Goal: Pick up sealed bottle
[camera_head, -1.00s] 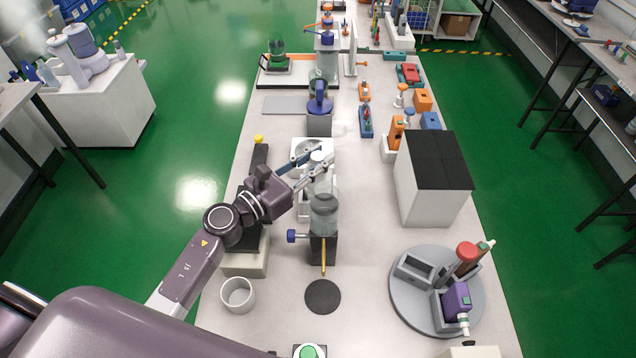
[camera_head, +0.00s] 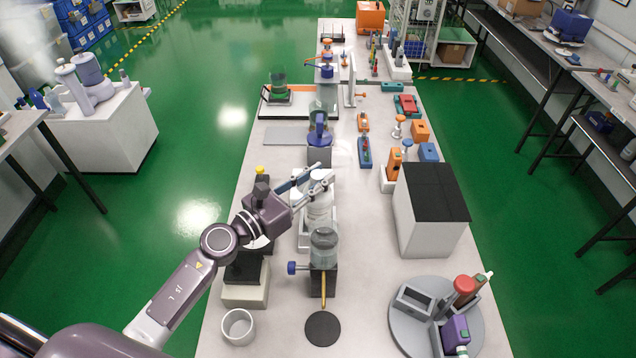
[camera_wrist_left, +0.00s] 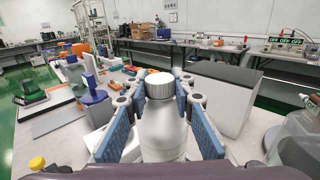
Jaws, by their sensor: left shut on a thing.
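The sealed bottle (camera_head: 319,211) is white with a ribbed white cap. It stands upright near the middle of the long table, over a pale stand (camera_head: 302,236). My left gripper (camera_head: 312,183) comes in from the left and is shut on the bottle just below its cap. In the left wrist view, the blue finger pads (camera_wrist_left: 160,107) lie on both sides of the bottle (camera_wrist_left: 163,135). The bottle's base is hidden there, and I cannot tell whether it touches the stand. My right gripper is not in view.
A clear vessel on a dark stand (camera_head: 323,252) is close in front of the bottle. A white box with a black top (camera_head: 432,210) stands to the right. A round grey tray (camera_head: 400,325), a white cup (camera_head: 238,327) and a black disc (camera_head: 323,328) are nearer.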

